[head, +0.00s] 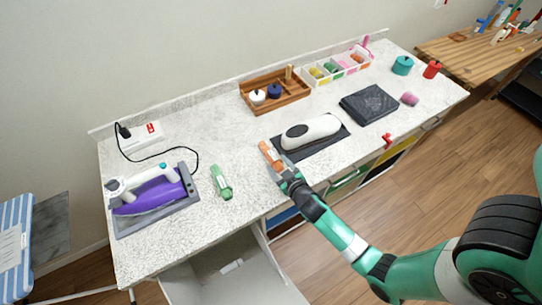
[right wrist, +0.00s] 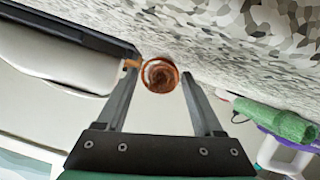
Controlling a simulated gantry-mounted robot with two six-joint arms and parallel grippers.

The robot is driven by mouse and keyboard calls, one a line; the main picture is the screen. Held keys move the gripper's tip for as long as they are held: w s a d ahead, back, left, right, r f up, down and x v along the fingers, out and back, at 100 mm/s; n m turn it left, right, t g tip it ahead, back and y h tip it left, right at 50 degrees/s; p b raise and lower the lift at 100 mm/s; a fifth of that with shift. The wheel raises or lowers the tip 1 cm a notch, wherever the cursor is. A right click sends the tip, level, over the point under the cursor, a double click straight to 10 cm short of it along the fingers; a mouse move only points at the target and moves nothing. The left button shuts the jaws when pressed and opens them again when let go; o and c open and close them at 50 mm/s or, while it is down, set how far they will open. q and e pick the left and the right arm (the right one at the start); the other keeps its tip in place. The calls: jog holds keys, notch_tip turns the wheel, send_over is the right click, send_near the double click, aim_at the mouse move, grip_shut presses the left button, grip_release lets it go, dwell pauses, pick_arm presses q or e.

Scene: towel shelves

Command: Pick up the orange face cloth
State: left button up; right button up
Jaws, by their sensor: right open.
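The orange face cloth (head: 267,152) is a small roll lying near the front edge of the speckled counter, in the middle of the head view. In the right wrist view its spiral end (right wrist: 160,76) faces the camera. My right gripper (head: 277,168) reaches in from the front right, at the near end of the roll. Its fingers (right wrist: 160,68) are open, one on each side of the roll in the wrist picture. I cannot tell whether they touch it. My left gripper is not in view.
A white and black device (head: 312,132) on a dark mat lies close to the right of the cloth. A green roll (head: 222,182) and a purple iron (head: 150,195) lie to the left. A wooden tray (head: 262,104) stands behind. An open drawer (head: 232,280) juts out below.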

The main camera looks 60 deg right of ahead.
jog(key=shift+c, duration=0.3)
grip_shut()
